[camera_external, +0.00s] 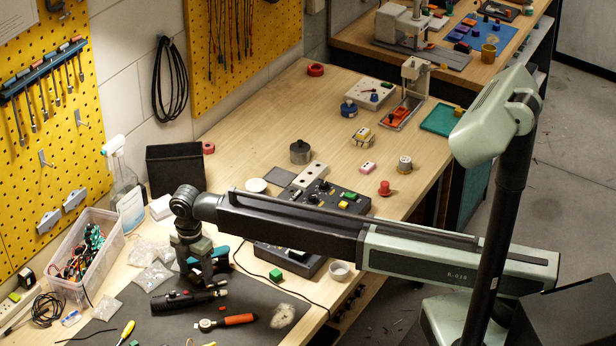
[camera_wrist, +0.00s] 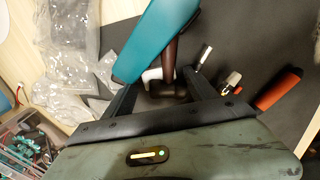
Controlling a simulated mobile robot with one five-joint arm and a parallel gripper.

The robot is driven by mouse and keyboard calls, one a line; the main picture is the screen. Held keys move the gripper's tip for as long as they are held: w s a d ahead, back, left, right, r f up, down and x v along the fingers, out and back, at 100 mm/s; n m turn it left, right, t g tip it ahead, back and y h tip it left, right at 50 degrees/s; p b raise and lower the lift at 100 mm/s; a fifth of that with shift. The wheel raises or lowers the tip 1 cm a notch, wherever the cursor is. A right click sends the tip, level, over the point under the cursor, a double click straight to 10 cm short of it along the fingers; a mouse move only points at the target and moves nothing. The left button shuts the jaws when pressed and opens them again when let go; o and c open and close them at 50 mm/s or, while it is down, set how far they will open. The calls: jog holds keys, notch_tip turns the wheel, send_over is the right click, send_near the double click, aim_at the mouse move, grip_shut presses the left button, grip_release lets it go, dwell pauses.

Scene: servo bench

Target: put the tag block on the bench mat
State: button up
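I cannot tell for sure which item is the tag block. A small pink and white block (camera_external: 368,168) lies farther back on the bare wood.
A black torch (camera_external: 180,301) and an orange-handled tool (camera_external: 236,320) lie on the mat. A clear bin of parts (camera_external: 85,255) and plastic bags (camera_external: 152,276) are to the left. A black control box (camera_external: 325,198) stands behind my arm. The mat's near right part has bare room.

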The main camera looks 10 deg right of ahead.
aim_at(196, 275)
jog(key=shift+r, duration=0.15)
notch_tip(196, 275, up, 12)
jog(key=p, duration=1.2)
jog(key=w+d+m, duration=0.3)
jog(key=w+d, duration=0.1)
jog(key=d, duration=0.6)
jog(key=w+d+m, duration=0.4)
jog(key=w+d, duration=0.1)
jog(key=d, duration=0.5)
jog(key=w+d+m, duration=0.3)
jog(key=w+d, duration=0.1)
jog(key=d, duration=0.7)
jog(key=shift+w+d+m, duration=0.1)
jog(key=shift+w+m, duration=0.2)
jog(key=shift+w, duration=0.1)
jog(key=s+d+m, duration=0.2)
jog(key=d+m, duration=0.6)
jog(key=d, duration=1.2)
jog(key=s+d+m, duration=0.3)
jog(key=d+m, duration=0.5)
jog(key=d, duration=1.2)
jog(key=shift+s, duration=0.15)
